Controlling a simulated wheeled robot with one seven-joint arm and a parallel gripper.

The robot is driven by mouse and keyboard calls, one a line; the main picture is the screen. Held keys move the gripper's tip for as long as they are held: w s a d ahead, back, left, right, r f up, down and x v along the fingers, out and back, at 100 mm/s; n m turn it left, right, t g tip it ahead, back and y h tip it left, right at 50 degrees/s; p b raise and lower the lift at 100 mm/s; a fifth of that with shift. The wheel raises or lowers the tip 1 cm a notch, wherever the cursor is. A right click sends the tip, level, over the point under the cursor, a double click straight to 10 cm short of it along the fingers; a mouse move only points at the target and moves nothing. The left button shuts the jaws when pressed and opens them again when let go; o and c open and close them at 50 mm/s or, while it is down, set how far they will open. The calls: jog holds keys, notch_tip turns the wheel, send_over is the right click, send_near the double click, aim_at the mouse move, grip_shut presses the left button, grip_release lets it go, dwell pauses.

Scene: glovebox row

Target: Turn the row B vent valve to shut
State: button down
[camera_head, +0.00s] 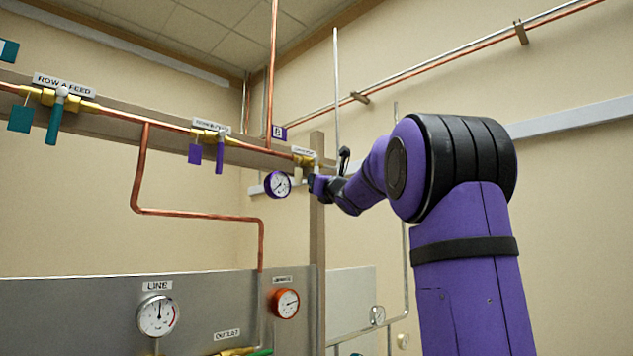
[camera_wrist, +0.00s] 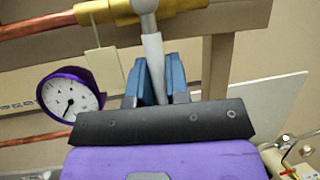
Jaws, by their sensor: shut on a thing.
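The valve (camera_head: 303,159) that my gripper is at sits at the right end of the copper pipe in the head view; its label is too small to read. In the wrist view its brass body (camera_wrist: 120,10) lies along the pipe. A pale grey lever handle (camera_wrist: 153,52) hangs down from a round grey hub, crosswise to the pipe. My gripper (camera_wrist: 158,85) is shut on this handle, with a blue finger on each side. In the head view my gripper (camera_head: 320,186) is small and partly hides the handle. A blank cream tag (camera_wrist: 101,73) hangs beside the handle.
A purple-rimmed gauge (camera_head: 277,184) is close left of my gripper. Further left on the pipe are a valve with a purple handle (camera_head: 220,156) and the row A feed valve with a teal handle (camera_head: 54,122). A wooden post (camera_head: 317,235) stands just below.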

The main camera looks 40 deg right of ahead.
jog(key=shift+a+f+m+h, duration=0.15)
jog(key=shift+m+h, duration=0.15)
jog(key=shift+m, duration=0.2)
jog(key=c, duration=1.1)
grip_release()
jog(key=v, duration=1)
jog(key=shift+s, duration=0.4)
jog(key=shift+a, duration=0.15)
